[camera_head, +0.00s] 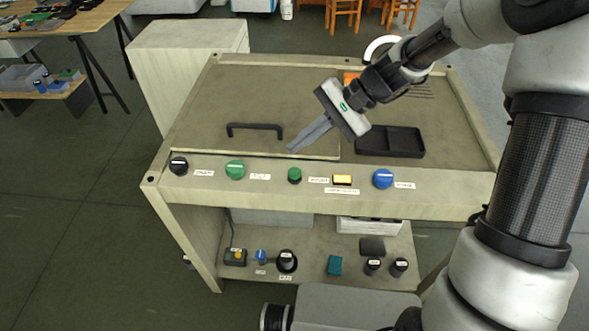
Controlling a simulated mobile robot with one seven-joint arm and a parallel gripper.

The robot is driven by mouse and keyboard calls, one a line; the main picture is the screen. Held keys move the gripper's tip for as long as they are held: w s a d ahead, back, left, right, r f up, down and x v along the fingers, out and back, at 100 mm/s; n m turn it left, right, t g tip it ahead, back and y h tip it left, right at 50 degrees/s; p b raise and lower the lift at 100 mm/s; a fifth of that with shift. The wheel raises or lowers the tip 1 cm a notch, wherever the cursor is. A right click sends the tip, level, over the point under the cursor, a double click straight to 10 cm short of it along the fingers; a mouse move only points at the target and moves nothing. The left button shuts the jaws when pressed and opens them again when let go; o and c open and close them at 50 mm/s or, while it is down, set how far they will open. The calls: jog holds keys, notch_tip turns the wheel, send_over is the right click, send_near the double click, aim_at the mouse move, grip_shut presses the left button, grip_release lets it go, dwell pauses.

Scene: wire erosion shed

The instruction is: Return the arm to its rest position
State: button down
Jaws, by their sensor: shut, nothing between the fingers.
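My gripper (293,150) is shut and empty. It is at the end of my arm, which reaches in from the right over the grey-beige bench (200,131). The fingers point down and to the left, over the right part of a flat panel with a black handle (255,127). The fingertips are just behind the bench's front control strip. I cannot tell whether they touch the panel. A black tray (390,141) lies to the right of the gripper. My arm and gripper hide part of the bench's back right.
The front strip carries a black knob (178,165), a green knob (235,169), a green button (294,175), a yellow switch (342,180) and a blue knob (383,179). Several small parts lie on the lower shelf (310,276). A pale cabinet (185,65) stands behind left. Floor at left is clear.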

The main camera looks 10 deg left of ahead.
jog(key=s+d+r+n+t+h+p, duration=0.3)
jog(key=s+d+r+t+h+p, duration=0.1)
jog(key=s+d+r, duration=0.4)
jog(key=s+d+r+n+t+h+p, duration=0.3)
jog(key=s+d+r, duration=0.6)
jog(key=r, duration=0.7)
jog(key=d+t+h+p, duration=0.1)
jog(key=d+p, duration=0.1)
jog(key=d, duration=0.1)
jog(key=shift+s+r+h, duration=0.25)
jog(key=shift+r+h, duration=0.05)
jog(key=shift+h, duration=0.1)
